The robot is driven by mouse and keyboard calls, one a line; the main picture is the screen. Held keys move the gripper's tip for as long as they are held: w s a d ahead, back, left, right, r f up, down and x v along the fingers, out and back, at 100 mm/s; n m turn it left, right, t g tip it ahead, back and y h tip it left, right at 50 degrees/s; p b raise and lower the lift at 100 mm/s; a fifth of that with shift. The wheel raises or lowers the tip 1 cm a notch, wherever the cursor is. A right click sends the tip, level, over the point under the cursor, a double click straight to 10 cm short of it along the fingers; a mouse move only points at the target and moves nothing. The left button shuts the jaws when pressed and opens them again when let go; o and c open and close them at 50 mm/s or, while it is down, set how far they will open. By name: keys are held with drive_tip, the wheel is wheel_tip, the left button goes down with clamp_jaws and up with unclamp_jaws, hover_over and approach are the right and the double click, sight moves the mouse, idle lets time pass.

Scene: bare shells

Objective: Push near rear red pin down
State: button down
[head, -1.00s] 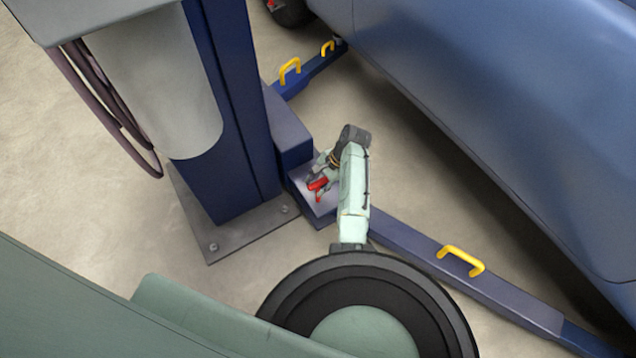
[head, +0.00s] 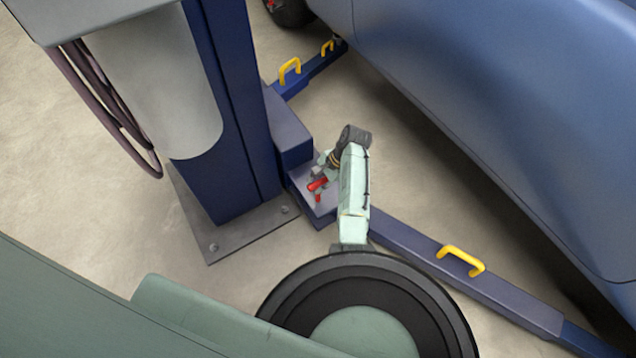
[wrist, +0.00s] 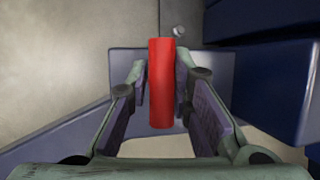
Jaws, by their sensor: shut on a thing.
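The red pin (head: 317,184) is at the near rear arm's pivot block (head: 312,204), beside the foot of the blue lift column. In the wrist view the red pin (wrist: 161,85) appears as a red cylinder between the two finger pads. My gripper (head: 319,179) is at the pin, and in the wrist view my gripper (wrist: 163,75) is shut on it. The pin's lower end and how deep it sits cannot be seen.
The blue column (head: 232,110) stands left on a bolted base plate (head: 240,232). The lift arm (head: 500,281) with a yellow handle (head: 460,261) runs to the lower right. A blue car (head: 500,110) overhangs at the right. Concrete floor lies between.

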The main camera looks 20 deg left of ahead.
drive_tip(key=shift+w+a+r, duration=0.15)
wheel_tip(320, 180, down, 4)
drive_tip(key=shift+b, duration=1.1)
drive_tip(key=shift+r, duration=0.1)
drive_tip(key=c, duration=1.5)
unclamp_jaws()
drive_tip(key=v, duration=1.1)
drive_tip(key=shift+d+r, duration=0.25)
drive_tip(key=shift+r, duration=0.1)
drive_tip(key=shift+w, duration=0.1)
